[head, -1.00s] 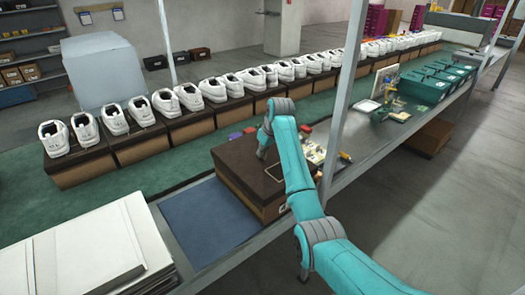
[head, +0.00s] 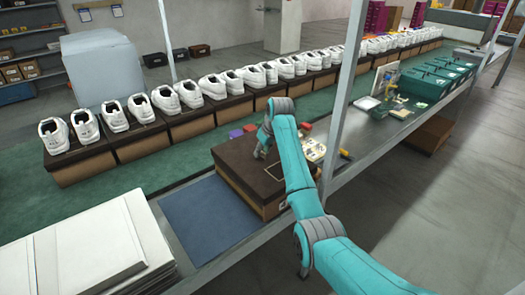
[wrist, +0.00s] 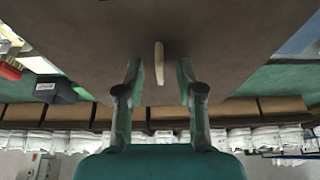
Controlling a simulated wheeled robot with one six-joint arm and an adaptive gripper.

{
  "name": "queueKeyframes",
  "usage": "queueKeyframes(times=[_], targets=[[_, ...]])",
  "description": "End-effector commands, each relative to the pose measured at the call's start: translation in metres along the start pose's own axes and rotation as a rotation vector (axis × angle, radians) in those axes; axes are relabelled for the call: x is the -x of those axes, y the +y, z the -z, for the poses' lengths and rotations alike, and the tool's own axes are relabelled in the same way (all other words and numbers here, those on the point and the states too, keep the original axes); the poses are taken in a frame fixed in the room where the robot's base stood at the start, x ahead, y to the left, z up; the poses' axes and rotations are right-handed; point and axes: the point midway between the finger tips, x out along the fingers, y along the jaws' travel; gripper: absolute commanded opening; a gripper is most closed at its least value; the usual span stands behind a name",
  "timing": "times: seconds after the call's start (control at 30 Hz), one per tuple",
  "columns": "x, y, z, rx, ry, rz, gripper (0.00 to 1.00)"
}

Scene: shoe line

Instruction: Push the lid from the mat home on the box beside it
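The dark brown lid (head: 237,161) lies on top of the box (head: 274,208), which has tan sides and a small pale label. The blue mat (head: 205,217) beside the box is bare. My gripper (head: 262,155) points down at the lid's top, near its far side, partly hidden by my own arm. In the wrist view the lid's brown surface (wrist: 90,40) fills the upper middle. There my gripper (wrist: 158,85) shows two fingers apart, with a narrow tan strip (wrist: 159,62) between them. I cannot tell whether the fingertips touch the lid, or whether it is fully seated.
White shoes on brown boxes (head: 190,127) line the green belt behind. A stack of white sheets (head: 90,245) lies at front left. Small coloured items stand just behind the box. A steel post (head: 343,90) rises to its right. Teal crates (head: 425,85) stand farther right.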

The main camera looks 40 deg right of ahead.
Motion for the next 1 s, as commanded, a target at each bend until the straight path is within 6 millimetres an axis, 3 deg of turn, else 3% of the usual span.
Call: queueKeyframes(times=[0.17, 0.33, 0.7, 1.0], targets=[[0.001, 0.000, 0.000, 0.000, 0.000, 0.000, 0.37], [0.013, 0.001, 0.001, 0.000, 0.001, -0.001, 0.37], [0.084, 0.001, 0.001, 0.000, 0.003, -0.002, 0.37], [0.117, 0.000, 0.000, 0.000, 0.001, 0.000, 0.37]])
